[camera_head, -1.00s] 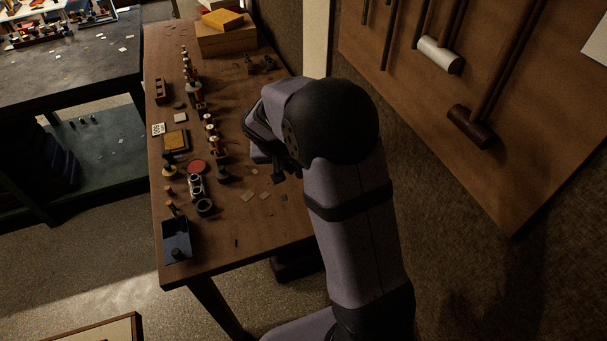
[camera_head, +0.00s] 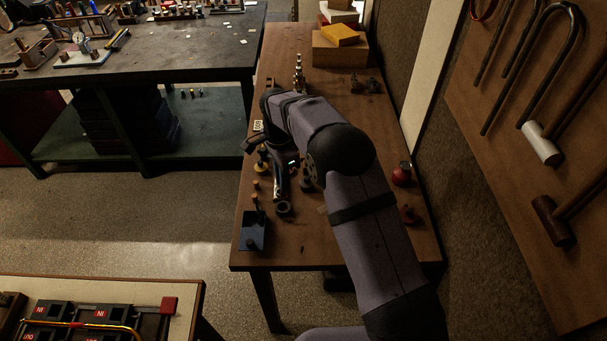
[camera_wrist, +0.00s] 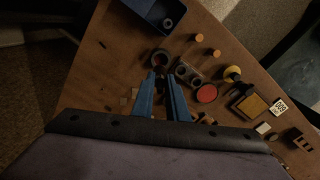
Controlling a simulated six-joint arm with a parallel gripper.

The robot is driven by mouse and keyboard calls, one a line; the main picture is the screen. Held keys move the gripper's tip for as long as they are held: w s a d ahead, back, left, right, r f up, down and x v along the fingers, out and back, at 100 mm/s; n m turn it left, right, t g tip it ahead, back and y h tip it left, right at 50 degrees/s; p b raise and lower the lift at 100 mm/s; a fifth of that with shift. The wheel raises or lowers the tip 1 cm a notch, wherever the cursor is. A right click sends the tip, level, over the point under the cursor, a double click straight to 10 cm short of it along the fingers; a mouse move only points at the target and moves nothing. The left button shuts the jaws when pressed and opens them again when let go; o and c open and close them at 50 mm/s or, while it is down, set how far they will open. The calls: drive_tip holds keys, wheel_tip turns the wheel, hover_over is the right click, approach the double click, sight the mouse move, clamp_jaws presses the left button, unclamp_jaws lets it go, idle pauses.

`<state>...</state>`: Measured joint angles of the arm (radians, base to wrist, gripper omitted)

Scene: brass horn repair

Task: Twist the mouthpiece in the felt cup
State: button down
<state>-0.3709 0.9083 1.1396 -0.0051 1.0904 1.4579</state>
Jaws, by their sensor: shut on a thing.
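My gripper shows in the wrist view with its two blue fingers (camera_wrist: 161,82) close together, shut on a small dark thing at their tips. It may be the mouthpiece, but it is too dark and small to be sure. Just beyond the tips a dark round ring with a reddish inside (camera_wrist: 160,58), possibly the felt cup, stands on the wooden bench. The ring also shows in the head view (camera_head: 284,209). Whether the held thing touches the ring, I cannot tell.
A blue tray (camera_head: 253,231) sits at the bench's near left corner. In the wrist view, paired rings (camera_wrist: 187,74), a red disc (camera_wrist: 206,93), wooden pegs (camera_wrist: 197,37) and a yellow block (camera_wrist: 250,104) crowd the right. A red-topped jar (camera_head: 402,174) stands on the bench's right side.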

sight(282, 195)
drive_tip(key=shift+a, duration=0.25)
drive_tip(key=shift+r, duration=0.1)
drive_tip(key=shift+f+b, duration=1.9)
drive_tip(key=shift+f, duration=1.7)
drive_tip(key=shift+f, duration=0.15)
drive_tip(key=m, duration=0.4)
idle(0.3)
drive_tip(key=shift+m+p, duration=0.35)
drive_tip(key=shift+m, duration=1.65)
